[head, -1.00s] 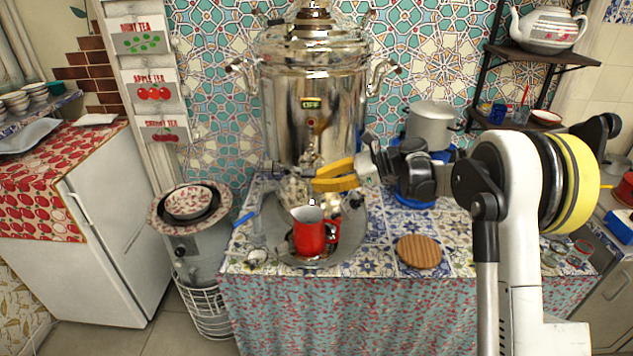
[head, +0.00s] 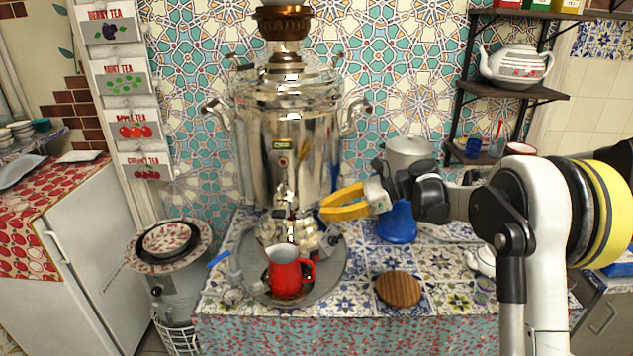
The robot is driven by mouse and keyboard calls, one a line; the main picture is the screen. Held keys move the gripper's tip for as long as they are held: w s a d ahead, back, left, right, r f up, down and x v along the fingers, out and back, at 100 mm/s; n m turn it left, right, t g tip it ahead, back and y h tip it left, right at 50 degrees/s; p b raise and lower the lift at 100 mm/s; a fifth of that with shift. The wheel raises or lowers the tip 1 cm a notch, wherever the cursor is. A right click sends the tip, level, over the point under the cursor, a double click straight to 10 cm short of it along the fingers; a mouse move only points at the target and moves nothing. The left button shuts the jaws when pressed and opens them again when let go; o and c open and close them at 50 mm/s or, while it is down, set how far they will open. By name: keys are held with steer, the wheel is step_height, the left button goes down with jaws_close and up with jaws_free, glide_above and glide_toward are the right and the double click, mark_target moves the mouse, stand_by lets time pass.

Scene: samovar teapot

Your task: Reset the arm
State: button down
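My gripper (head: 324,208) has yellow fingers and is in the head view, in front of the lower right of the samovar. Its two fingers look parted with nothing between them. It hangs above the grey round tray (head: 333,272), higher than the red cup. My arm reaches in from the right side of the picture. The big silver samovar (head: 287,150) stands at the back of the tiled table, with a small display on its front. The red cup (head: 284,270) stands upright on the tray under the samovar's front, apart from my gripper.
A round wooden coaster (head: 398,289) lies right of the tray. A grey pot (head: 408,152) and a blue object (head: 397,224) are behind my wrist. A white teapot (head: 514,66) stands on the right shelf. A bowl (head: 167,238) sits left of the table.

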steer(key=s+d+r+n+t+h+b, duration=0.15)
steer(key=s+n+h, duration=0.25)
steer(key=s, duration=0.4)
steer(key=s+d+r+n+t+h, duration=0.1)
steer(key=s+d+n+h, duration=0.2)
steer(key=s, duration=0.6)
steer(key=s+d+f+n+t+h, duration=0.1)
steer(key=s+d+f+n+h, duration=0.1)
steer(key=s, duration=0.3)
steer(key=s+d+f+n+t+h, duration=0.1)
steer(key=s+d+f+n+h, duration=0.1)
steer(key=s+d+n, duration=0.2)
steer(key=s+d+f+n+t+h+b, duration=0.1)
steer(key=s+d+f+n+h, duration=0.1)
steer(key=s+d+n, duration=0.2)
steer(key=s, duration=0.3)
steer(key=shift+d+f+t+h, duration=0.3)
steer(key=shift+d+f+t, duration=0.05)
